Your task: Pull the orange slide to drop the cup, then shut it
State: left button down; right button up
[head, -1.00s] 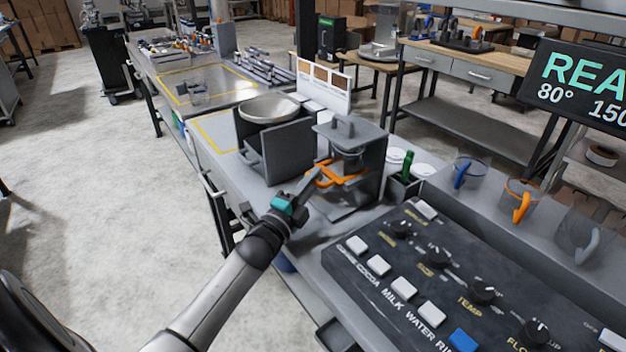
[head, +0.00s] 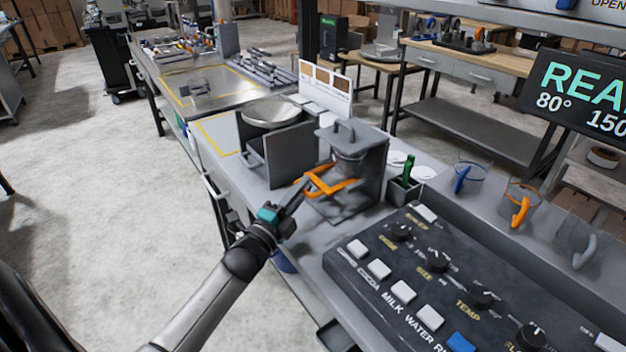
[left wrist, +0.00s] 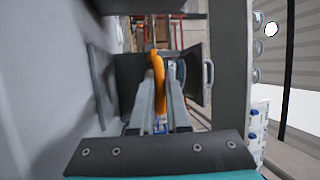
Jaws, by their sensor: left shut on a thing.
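The orange slide (head: 335,187) sticks out of the front of the grey dispenser (head: 372,172), toward the left. A dark rounded thing, perhaps the cup (head: 347,165), shows above the slide under the dispenser's lid; I cannot tell whether it rests on the slide. My left gripper (head: 301,188) is shut on the slide's outer handle end. In the left wrist view the slide (left wrist: 157,78) shows as an orange bar between the two fingers (left wrist: 158,98). My right gripper is not in view.
A dark grey box with a round metal bowl (head: 272,111) stands left of the dispenser, its open door panel (head: 290,155) near my left fingers. A button panel (head: 450,275) lies in front. Handled cups (head: 521,205) stand at the right.

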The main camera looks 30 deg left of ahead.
pick_arm(q)
jog(key=shift+s+a, duration=0.25)
jog(key=shift+s, duration=0.35)
jog(key=shift+s+a, duration=0.2)
jog(key=shift+s, duration=0.35)
jog(key=c, duration=0.9)
grip_release()
jog(key=s+f, duration=0.1)
jog(key=s, duration=0.4)
jog(key=s+f, duration=0.1)
jog(key=s, duration=0.9)
jog(key=shift+f+p, duration=0.4)
